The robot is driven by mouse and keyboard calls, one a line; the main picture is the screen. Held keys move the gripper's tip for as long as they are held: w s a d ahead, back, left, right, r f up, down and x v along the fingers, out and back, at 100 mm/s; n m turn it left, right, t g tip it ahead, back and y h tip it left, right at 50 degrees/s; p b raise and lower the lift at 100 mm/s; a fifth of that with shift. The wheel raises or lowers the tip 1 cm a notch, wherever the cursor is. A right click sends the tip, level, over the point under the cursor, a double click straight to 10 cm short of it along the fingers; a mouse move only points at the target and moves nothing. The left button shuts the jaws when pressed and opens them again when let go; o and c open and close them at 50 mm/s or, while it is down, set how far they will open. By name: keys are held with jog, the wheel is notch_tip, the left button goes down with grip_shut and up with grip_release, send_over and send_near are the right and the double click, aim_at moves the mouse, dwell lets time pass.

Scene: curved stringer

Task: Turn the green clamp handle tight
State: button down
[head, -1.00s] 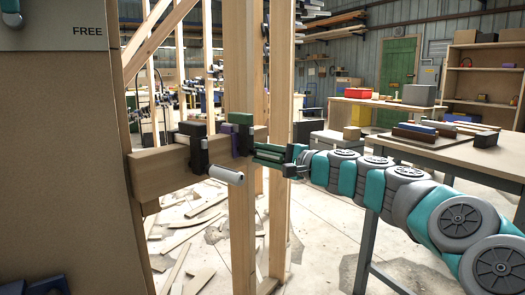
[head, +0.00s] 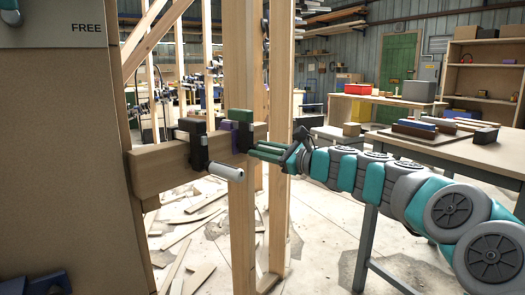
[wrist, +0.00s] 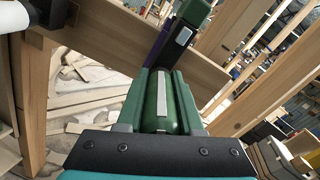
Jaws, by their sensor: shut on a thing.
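The green clamp (wrist: 190,30) sits on the wooden beam at the top of the wrist view. Its green head also shows in the head view (head: 240,116), by a purple part. The green clamp handle (wrist: 158,112) is a rounded cylinder with a pale stripe along it, pointing back towards my wrist. My gripper (wrist: 163,100) is shut on this handle, with one green finger along each side. In the head view my gripper (head: 268,151) reaches in from the right, and its fingers hide most of the handle. I cannot see how firmly the clamp presses on the wood.
A dark clamp with a white handle (head: 224,172) sits left on the same beam (head: 160,171), close to my gripper. Upright wooden posts (head: 241,220) stand around the beam. A workbench (head: 455,151) is on the right. Wood scraps (head: 190,225) litter the floor.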

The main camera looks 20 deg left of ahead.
jog(key=m, duration=0.4)
jog(key=shift+f+m, duration=0.1)
jog(key=shift+m, duration=0.3)
dwell(0.4)
jog(key=c, duration=0.5)
grip_release()
jog(key=shift+c, duration=0.2)
jog(key=v, duration=0.6)
jog(key=shift+w+d, duration=0.1)
jog(key=shift+d, duration=0.2)
jog(key=shift+s+d+b, duration=0.3)
jog(key=shift+d, duration=0.3)
